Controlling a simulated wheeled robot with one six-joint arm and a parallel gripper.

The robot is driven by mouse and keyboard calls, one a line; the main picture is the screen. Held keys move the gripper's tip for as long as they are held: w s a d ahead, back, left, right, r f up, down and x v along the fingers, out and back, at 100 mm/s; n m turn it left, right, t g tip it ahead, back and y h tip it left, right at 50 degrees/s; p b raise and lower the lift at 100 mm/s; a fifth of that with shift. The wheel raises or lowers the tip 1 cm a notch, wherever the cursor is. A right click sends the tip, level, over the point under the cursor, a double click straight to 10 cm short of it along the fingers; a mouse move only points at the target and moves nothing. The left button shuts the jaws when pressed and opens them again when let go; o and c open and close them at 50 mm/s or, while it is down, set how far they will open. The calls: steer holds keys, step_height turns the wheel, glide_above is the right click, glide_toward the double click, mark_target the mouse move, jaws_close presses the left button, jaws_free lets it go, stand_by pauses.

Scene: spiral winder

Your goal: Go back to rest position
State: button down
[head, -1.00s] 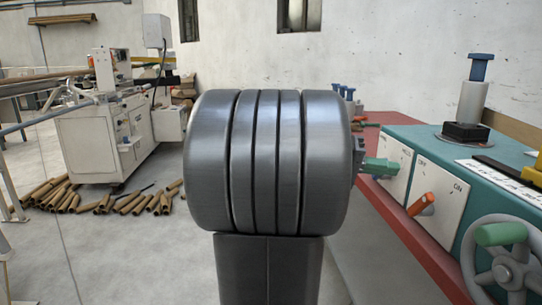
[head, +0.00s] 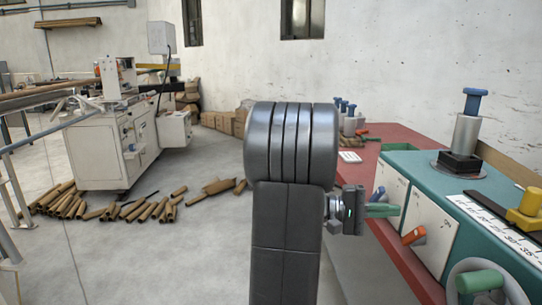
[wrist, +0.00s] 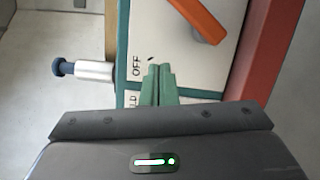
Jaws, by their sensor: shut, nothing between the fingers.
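My gripper (head: 396,210) has green fingers and is shut and empty. In the head view it is just left of the white OFF/ON panel (head: 441,222) on the teal machine (head: 425,172). In the wrist view the closed green fingertips (wrist: 160,70) overlap the lower part of the white panel, below the word OFF; I cannot tell if they touch it. The orange switch (head: 413,236) is on the panel, and in the wrist view it shows at the top (wrist: 198,18). My grey arm covers the middle of the head view.
A red bench (head: 385,140) runs behind and beside the teal machine. A handwheel (head: 500,285) and a blue-topped metal post (head: 470,125) stick out of the machine. A cream machine (head: 105,150) stands at left, with cardboard tubes (head: 150,208) on the floor. Open floor lies at front left.

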steer(key=shift+f+n+t+h+p, duration=0.25)
steer(key=shift+f+n+p, duration=0.35)
steer(key=shift+n+p, duration=0.65)
steer(key=shift+f+n+t+h+p, duration=0.2)
steer(key=shift+f+n+p, duration=0.4)
steer(key=shift+n+p, duration=0.65)
steer(key=shift+b, duration=0.35)
